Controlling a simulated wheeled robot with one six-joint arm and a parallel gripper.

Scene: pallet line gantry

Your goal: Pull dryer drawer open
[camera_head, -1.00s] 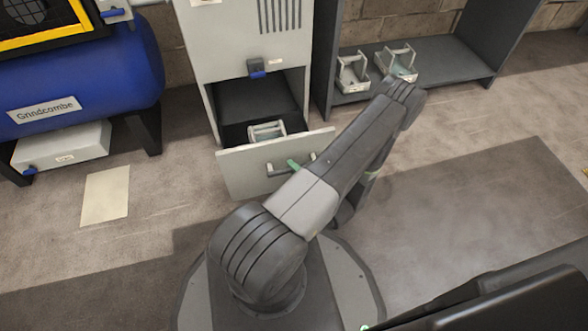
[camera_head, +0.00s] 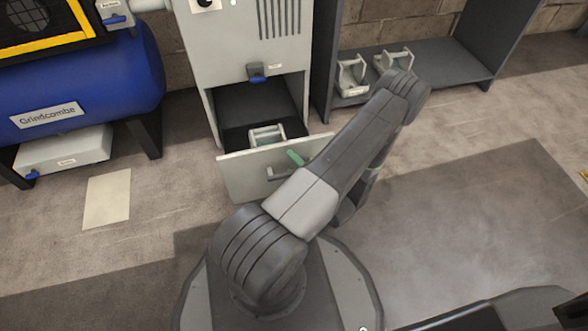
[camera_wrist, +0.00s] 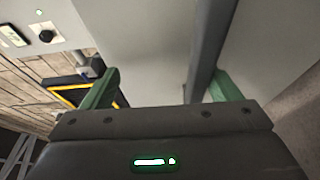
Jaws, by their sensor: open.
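The dryer is a tall pale grey cabinet (camera_head: 205,70). Its drawer stands pulled out, with a pale front panel (camera_head: 238,180) and a grey bar handle (camera_head: 277,173) partly hidden by my arm. A metal frame-like piece (camera_head: 266,134) sits inside the drawer. My gripper (camera_wrist: 165,75) is open; one green finger shows at the drawer front in the head view (camera_head: 296,157). In the wrist view a dark grey bar (camera_wrist: 212,45), apparently the handle, passes between the fingers, close to the right one. Whether it touches is unclear.
A blue tank (camera_head: 80,85) stands at left, with a pale box (camera_head: 62,152) below it. A dark shelf (camera_head: 440,68) with metal pieces stands right of the dryer.

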